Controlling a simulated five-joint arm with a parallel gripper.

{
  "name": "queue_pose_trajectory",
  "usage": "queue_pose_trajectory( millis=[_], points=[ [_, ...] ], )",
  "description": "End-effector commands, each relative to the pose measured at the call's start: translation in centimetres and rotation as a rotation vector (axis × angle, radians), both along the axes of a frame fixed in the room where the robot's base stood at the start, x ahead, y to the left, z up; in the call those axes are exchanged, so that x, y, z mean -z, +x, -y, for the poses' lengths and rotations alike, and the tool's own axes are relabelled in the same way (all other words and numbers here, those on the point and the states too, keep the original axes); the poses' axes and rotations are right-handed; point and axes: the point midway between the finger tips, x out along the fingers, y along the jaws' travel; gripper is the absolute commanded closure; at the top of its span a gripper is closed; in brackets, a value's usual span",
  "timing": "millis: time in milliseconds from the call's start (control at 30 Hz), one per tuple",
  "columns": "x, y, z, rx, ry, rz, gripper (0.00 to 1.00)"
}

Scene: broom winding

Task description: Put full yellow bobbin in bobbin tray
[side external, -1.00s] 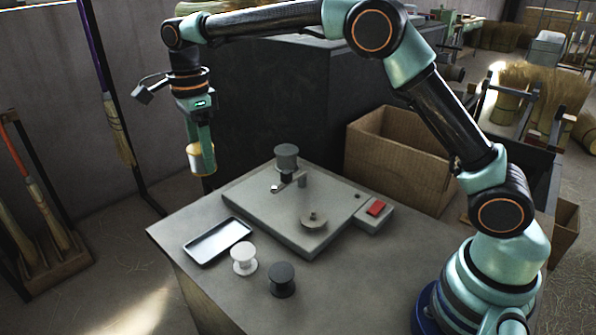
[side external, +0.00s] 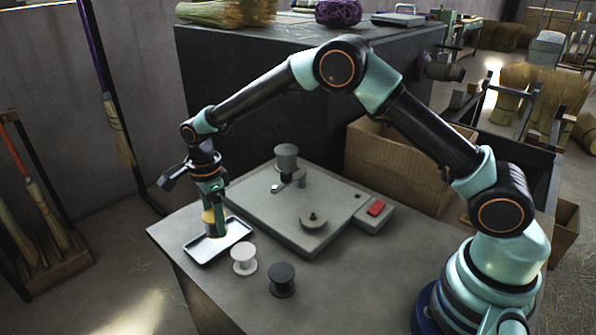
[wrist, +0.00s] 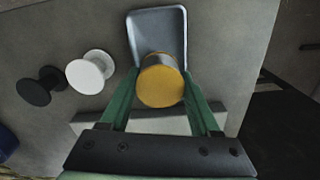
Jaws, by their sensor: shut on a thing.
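The yellow bobbin (side external: 209,216) is in my gripper (side external: 213,222), with a finger on each side of it. In the wrist view the bobbin (wrist: 161,84) shows its round yellow end between the two green fingers. The bobbin tray (side external: 239,230) is a shallow pale metal tray at the table's left edge. The tray (wrist: 134,32) extends behind the bobbin in the wrist view and holds nothing else that I can see.
A white spool (side external: 243,258) and a black spool (side external: 281,279) stand on the table in front of the tray. A grey winding machine (side external: 262,215) with a red button (side external: 376,208) stands just right of the tray. The front of the table is clear.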

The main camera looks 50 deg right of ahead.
Motion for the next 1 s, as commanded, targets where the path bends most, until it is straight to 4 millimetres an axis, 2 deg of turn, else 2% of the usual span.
queue_pose_trajectory(
  millis=[100, 200, 467, 967, 1000],
  points=[
    [2.0, -0.1, 0.0, 0.0, -0.001, -0.004, 0.91],
    [2.8, 0.0, 0.0, 0.0, -0.001, -0.002, 0.91],
    [2.8, 0.0, 0.0, 0.0, 0.0, 0.0, 0.91],
    [4.3, -0.1, 0.0, 0.0, -0.001, -0.002, 0.91],
    [4.3, -0.1, 0.0, 0.0, 0.0, -0.003, 0.33]
  ],
)
